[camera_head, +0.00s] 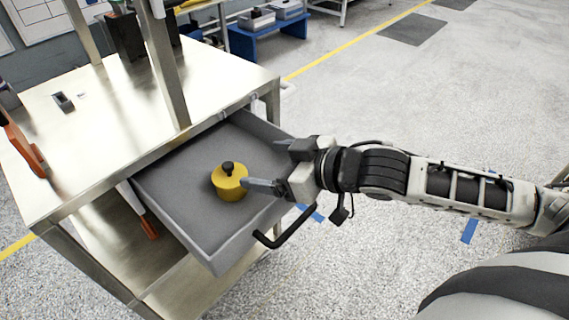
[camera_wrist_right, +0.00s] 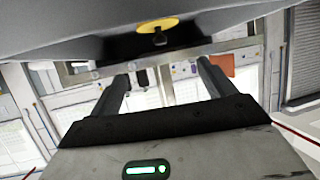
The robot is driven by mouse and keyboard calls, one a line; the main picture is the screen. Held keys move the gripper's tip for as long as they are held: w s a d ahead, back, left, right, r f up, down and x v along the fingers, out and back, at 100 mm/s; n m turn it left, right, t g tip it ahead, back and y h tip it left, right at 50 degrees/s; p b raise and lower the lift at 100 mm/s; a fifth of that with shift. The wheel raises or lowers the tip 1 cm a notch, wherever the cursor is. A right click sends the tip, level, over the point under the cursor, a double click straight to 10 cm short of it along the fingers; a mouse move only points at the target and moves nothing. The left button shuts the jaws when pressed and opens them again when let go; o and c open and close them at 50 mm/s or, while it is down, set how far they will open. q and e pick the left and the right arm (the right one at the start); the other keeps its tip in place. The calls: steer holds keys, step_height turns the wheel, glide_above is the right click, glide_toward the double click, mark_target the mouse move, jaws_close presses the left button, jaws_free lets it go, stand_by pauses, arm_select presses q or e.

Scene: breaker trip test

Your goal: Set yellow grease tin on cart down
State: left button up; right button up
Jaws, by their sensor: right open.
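The yellow grease tin (camera_head: 229,186), with a black knob on top, stands upright in the open grey drawer (camera_head: 180,208) of the metal cart (camera_head: 100,140). My right gripper (camera_head: 258,186) is open at the right side of the tin, its fingertips close to it; I cannot tell whether they touch. In the right wrist view the yellow tin (camera_wrist_right: 157,25) shows near the top edge, beyond the two spread fingers (camera_wrist_right: 160,85), with nothing between them. My left gripper is not in view.
The drawer has a black handle (camera_head: 286,228) at its front, below my right gripper. A metal post (camera_head: 165,65) rises from the cart top. An orange-handled tool (camera_head: 25,150) is at the cart's left edge. Open floor (camera_head: 400,110) lies to the right.

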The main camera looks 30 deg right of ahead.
steer(key=shift+v, duration=1.65)
